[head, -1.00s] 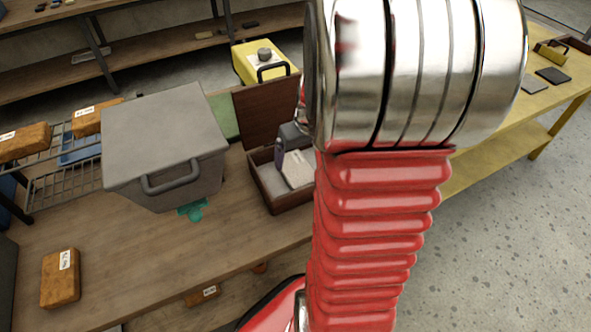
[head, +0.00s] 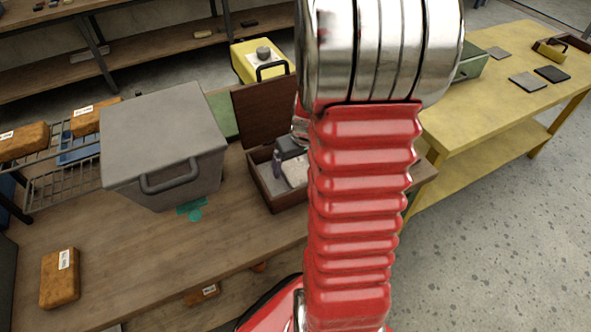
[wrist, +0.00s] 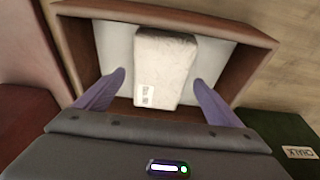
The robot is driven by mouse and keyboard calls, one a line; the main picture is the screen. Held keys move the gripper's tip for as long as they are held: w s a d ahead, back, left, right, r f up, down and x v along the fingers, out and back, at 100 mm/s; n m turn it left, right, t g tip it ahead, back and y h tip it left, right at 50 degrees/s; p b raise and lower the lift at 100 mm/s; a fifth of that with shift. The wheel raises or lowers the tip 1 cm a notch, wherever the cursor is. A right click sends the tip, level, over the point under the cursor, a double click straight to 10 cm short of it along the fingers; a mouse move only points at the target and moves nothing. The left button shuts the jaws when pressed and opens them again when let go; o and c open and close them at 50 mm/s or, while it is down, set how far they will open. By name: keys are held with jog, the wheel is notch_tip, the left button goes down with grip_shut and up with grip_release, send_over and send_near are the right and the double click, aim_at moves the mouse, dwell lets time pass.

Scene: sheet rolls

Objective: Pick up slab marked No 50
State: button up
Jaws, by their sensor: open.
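A pale whitish slab with a small label (wrist: 166,62) lies in an open brown wooden box (wrist: 255,38) in the wrist view. The label's print is too small to read surely. The box also shows in the head view (head: 284,196), with the slab (head: 295,172) partly visible inside. My gripper (wrist: 160,84) is open, with its two purple fingers on either side of the slab's near part and gaps between them and it. In the head view my arm hides part of the box and most of the gripper.
A grey lidded bin (head: 165,140) stands left of the box on the wooden bench. Orange-brown labelled slabs lie on a wire rack (head: 65,185) and on the bench (head: 60,278). A yellow case (head: 262,62) stands behind. A yellow table (head: 470,115) is at right.

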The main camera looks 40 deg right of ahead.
aim_at(296, 167)
jog(key=shift+w+f, duration=0.15)
jog(key=shift+f, duration=0.35)
jog(key=shift+d, duration=0.1)
jog(key=shift+c, duration=0.4)
jog(key=c, duration=1.5)
jog(key=shift+r, duration=0.1)
notch_tip(296, 167, up, 10)
jog(key=shift+f, duration=0.1)
